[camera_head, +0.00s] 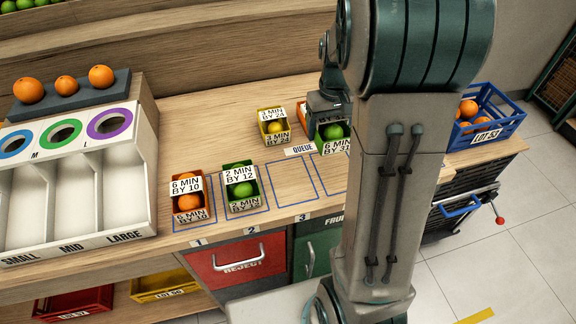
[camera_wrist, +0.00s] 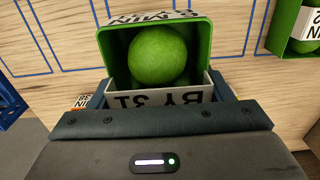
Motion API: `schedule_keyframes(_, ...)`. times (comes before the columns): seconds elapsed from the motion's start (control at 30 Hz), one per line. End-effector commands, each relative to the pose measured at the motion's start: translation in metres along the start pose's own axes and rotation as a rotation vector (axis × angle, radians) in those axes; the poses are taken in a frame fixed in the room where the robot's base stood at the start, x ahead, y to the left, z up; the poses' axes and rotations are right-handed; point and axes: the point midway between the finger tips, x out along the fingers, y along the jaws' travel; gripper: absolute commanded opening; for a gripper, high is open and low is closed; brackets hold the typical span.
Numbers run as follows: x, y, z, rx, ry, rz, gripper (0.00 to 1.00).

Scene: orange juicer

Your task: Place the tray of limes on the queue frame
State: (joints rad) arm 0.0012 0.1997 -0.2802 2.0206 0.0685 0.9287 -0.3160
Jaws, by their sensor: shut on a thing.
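A green-lined tray of limes (camera_wrist: 203,48), labelled BY 31 on its near side, is between the fingers of my gripper (camera_wrist: 158,92) in the wrist view. One lime (camera_wrist: 158,54) shows clearly in it. In the head view, this tray (camera_head: 337,147) is beside the QUEUE label, partly hidden by my gripper (camera_head: 326,108) and arm. I cannot tell whether it touches the counter. The queue frame is a row of blue outlines numbered along the front. Outline 3 (camera_head: 293,184) is empty. The outline to its right is partly hidden by my arm.
A tray of oranges (camera_head: 187,198) stands in outline 1 and another lime tray (camera_head: 241,187) in outline 2. A yellow tray (camera_head: 273,127) stands behind. An orange-edged tray (camera_head: 302,116) is close beside my gripper. A blue crate (camera_head: 489,122) is at right, a sorting stand (camera_head: 80,190) at left.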

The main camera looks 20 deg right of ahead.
Motion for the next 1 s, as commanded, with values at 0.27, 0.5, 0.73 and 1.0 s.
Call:
schedule_keyframes(0.27, 0.036, -0.063, 0.018, -0.01, -0.006, -0.001, 0.45)
schedule_keyframes(0.5, 0.059, -0.098, 0.027, -0.004, -0.002, 0.0, 0.45)
schedule_keyframes(0.73, 0.079, -0.103, 0.029, 0.0, -0.005, 0.0, 0.45)
schedule_keyframes(1.0, 0.104, -0.103, 0.028, -0.001, -0.002, -0.001, 0.45)
